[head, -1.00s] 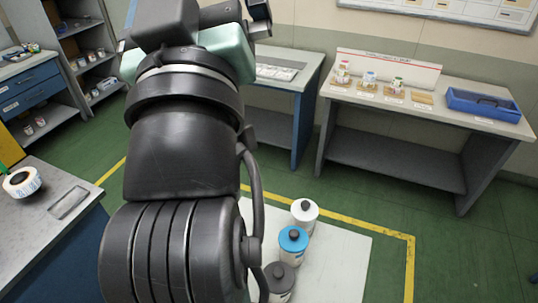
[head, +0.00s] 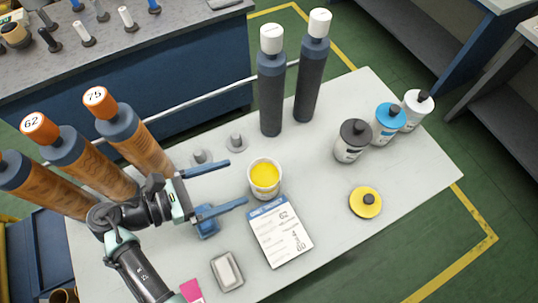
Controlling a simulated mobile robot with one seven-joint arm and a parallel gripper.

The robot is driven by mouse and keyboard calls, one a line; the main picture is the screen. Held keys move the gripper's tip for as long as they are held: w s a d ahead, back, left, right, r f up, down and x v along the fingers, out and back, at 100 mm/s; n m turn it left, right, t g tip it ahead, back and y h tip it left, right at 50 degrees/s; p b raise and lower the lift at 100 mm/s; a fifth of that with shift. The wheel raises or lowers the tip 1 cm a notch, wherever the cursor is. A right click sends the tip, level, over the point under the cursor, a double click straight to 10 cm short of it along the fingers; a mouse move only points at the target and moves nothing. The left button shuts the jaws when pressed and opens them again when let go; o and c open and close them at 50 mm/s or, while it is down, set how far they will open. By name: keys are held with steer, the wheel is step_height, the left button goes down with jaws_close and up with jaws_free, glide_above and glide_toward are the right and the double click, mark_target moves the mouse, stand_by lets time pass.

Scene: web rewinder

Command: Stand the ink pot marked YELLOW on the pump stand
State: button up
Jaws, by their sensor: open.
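An open white pot with yellow ink (head: 264,190) stands upright on the white table, uncapped. Its marking cannot be read. A yellow lid with a dark knob (head: 366,203) lies to its right. My gripper (head: 238,181) is open, its two blue fingers pointing right toward the pot. Nothing shows between the fingers, and the fingertips appear just left of the pot; whether they touch it is unclear.
A white card (head: 282,238) and a grey dish (head: 227,271) lie near the pot. Black-lidded (head: 351,141), blue-lidded (head: 387,124) and white-lidded (head: 416,111) pots stand right. Two tall dark cylinders (head: 271,95) stand behind; orange rolls (head: 137,140) are left.

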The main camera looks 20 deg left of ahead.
mark_target(277, 169)
steer(key=p+x, duration=0.1)
steer(key=x, duration=1.1)
steer(key=shift+s+d+f+p, duration=0.1)
steer(key=shift+d+f+p, duration=0.1)
steer(key=shift+d+p, duration=0.1)
steer(key=shift+a, duration=0.1)
jaws_close()
